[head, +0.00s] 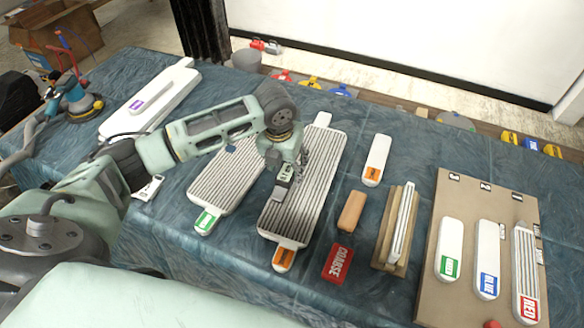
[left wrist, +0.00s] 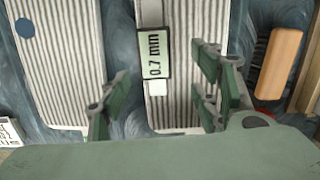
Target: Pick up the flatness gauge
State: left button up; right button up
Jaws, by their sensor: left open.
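The flatness gauge (left wrist: 154,55) is a small white bar with a dark-framed display reading "0.7 mm". It lies on a white ribbed panel with an orange label (head: 320,150), and its display also shows in the head view (head: 285,174). My left gripper (left wrist: 160,98) is open above the panel. In the wrist view its green fingers stand left and right of the gauge's near end, apart from it. In the head view the left gripper (head: 295,165) partly covers the gauge. My right gripper is not in view.
A green-labelled ribbed panel (head: 228,176) lies left. To the right are a brown block (head: 352,211), a red COARSE box (head: 338,263), an orange-labelled white piece (head: 377,160), a wooden stand (head: 378,262) and a board (head: 458,200) with labelled pieces. A sander (head: 80,105) sits far left.

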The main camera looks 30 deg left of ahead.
aim_at(286, 173)
pick_arm(q)
jog(key=shift+w+a+r, duration=0.25)
jog(key=shift+w+a, duration=0.1)
jog(key=shift+a, duration=0.15)
jog(key=shift+f+m, duration=0.2)
jog(key=shift+m, duration=0.1)
jog(key=shift+w+f+p, duration=0.2)
jog(key=shift+f+p, duration=0.3)
jog(key=shift+f, duration=0.7)
jog(key=f, duration=0.2)
jog(key=w+f+p, duration=0.1)
jog(key=f, duration=0.1)
jog(key=shift+d+f, duration=0.1)
jog(key=shift+f, duration=0.2)
grip_shut()
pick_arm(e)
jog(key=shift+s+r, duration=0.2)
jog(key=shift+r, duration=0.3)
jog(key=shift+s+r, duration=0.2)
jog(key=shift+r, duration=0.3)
